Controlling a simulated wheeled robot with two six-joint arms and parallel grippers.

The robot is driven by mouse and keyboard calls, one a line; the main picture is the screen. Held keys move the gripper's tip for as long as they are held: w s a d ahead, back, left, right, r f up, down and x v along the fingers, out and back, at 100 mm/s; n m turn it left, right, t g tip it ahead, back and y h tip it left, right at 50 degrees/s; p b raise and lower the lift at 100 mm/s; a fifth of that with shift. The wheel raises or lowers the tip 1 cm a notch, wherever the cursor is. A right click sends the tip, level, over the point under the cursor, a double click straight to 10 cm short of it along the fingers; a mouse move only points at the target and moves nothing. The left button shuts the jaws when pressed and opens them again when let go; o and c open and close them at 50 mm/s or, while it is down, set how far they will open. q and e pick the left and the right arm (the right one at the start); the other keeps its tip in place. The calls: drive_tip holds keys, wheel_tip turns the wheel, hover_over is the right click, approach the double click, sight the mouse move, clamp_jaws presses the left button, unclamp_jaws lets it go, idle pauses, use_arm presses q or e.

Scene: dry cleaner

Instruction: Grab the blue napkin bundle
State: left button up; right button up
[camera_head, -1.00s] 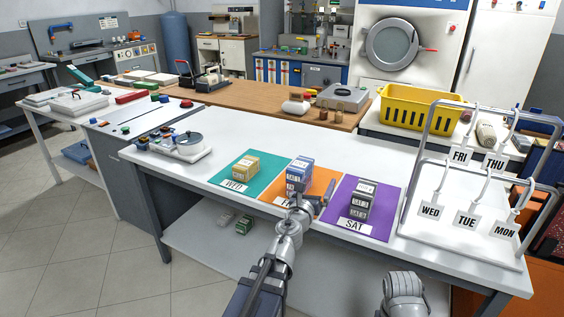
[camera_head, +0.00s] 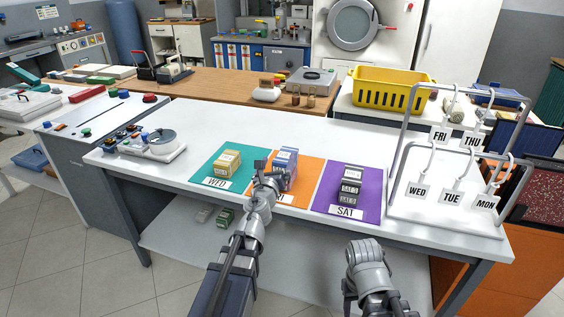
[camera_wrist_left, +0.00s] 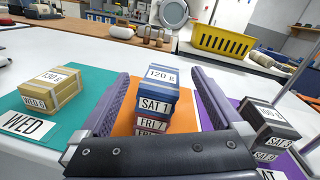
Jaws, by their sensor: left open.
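The blue napkin bundle (camera_head: 287,156) tops a stack on the orange mat (camera_head: 307,177). In the left wrist view the blue bundle (camera_wrist_left: 157,92) bears a "120 g" label on top and "SAT 1" in front. Red bundles (camera_wrist_left: 151,123) labelled "FRI 7" lie under it. My left gripper (camera_head: 270,170) is at the front left of the stack and partly hides it. In the left wrist view its open fingers (camera_wrist_left: 158,76) stand either side of the stack, with visible gaps. My right arm shows at the bottom right; its gripper is not seen.
A tan bundle stack (camera_head: 228,163) stands on the teal mat (camera_head: 207,171). A black and grey stack (camera_head: 350,185) stands on the purple mat (camera_head: 328,194). A metal rack (camera_head: 397,160) with hanging day tags stands at the right. The white table is clear behind the mats.

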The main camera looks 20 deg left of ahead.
sight(285, 155)
use_arm(q)
drive_tip(key=shift+d+f+m, duration=0.1)
drive_tip(key=shift+f+m, duration=0.2)
drive_tip(key=shift+w+f+m+h+b, duration=0.1)
drive_tip(key=shift+f+m+h+b, duration=0.5)
drive_tip(key=shift+f+m+b, duration=0.35)
drive_tip(key=shift+f+m+h+b, duration=0.55)
drive_tip(key=shift+m+b, duration=0.1)
drive_tip(key=shift+m, duration=0.4)
drive_tip(key=shift+w+r, duration=0.1)
drive_tip(key=shift+w, duration=0.15)
drive_tip(key=shift+w+r+p, duration=0.2)
drive_tip(key=shift+w+p, duration=0.1)
drive_tip(key=shift+w, duration=3.45)
drive_tip(key=shift+s, duration=0.1)
drive_tip(key=c, duration=1.3)
drive_tip(key=shift+r, duration=0.1)
drive_tip(key=shift+c, duration=0.2)
wheel_tip(285, 155, up, 10)
drive_tip(key=p, duration=1)
